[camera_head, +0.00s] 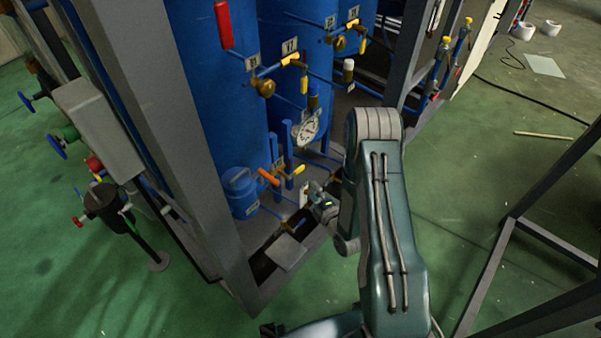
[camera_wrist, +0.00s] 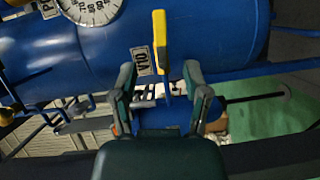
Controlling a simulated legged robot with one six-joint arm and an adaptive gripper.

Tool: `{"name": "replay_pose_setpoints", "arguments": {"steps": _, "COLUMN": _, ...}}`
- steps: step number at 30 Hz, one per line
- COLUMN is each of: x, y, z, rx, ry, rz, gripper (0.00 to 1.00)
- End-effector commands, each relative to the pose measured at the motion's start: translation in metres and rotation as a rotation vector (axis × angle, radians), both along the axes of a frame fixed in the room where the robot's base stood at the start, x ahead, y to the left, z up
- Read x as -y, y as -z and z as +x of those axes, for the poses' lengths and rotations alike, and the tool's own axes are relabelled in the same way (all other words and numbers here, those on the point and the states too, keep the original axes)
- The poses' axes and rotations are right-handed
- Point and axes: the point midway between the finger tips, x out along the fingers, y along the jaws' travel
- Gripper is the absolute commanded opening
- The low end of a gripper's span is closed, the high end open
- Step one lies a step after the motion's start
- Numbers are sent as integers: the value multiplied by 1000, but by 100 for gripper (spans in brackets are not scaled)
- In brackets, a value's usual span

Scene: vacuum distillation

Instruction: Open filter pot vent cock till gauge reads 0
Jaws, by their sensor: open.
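A round white gauge (camera_head: 306,128) hangs in front of the blue vessels; its needle is too small to read. In the wrist view only the lower part of a gauge dial (camera_wrist: 92,6) shows at the top left. A yellow valve handle (camera_wrist: 160,40) stands upright in that view beside a white tag reading V10 (camera_wrist: 141,61), against a blue vessel (camera_wrist: 215,35). My gripper (camera_wrist: 158,72) is open, its two fingers on either side of the handle's lower end, with no clear contact. In the head view my gripper (camera_head: 320,200) is low by the frame, partly hidden by my arm.
A small blue pot (camera_head: 240,192) stands at the lower left inside the grey steel frame (camera_head: 185,140). An orange handle (camera_head: 268,177) and a yellow handle (camera_head: 298,170) are close to my gripper.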

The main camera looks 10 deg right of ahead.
Motion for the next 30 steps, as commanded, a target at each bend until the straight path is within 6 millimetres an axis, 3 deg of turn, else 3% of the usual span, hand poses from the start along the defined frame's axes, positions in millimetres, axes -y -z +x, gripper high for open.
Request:
{"name": "replay_pose_setpoints", "arguments": {"steps": 5, "x": -2, "y": 3, "z": 4, "rx": 19, "ry": -2, "rz": -6, "gripper": 60}}
{"name": "replay_pose_setpoints", "arguments": {"steps": 21, "x": -23, "y": 7, "z": 90, "rx": 17, "ry": -2, "rz": -4, "gripper": 60}}
{"name": "replay_pose_setpoints", "arguments": {"steps": 30, "x": -26, "y": 8, "z": 102, "rx": 14, "ry": -1, "rz": -3, "gripper": 60}}
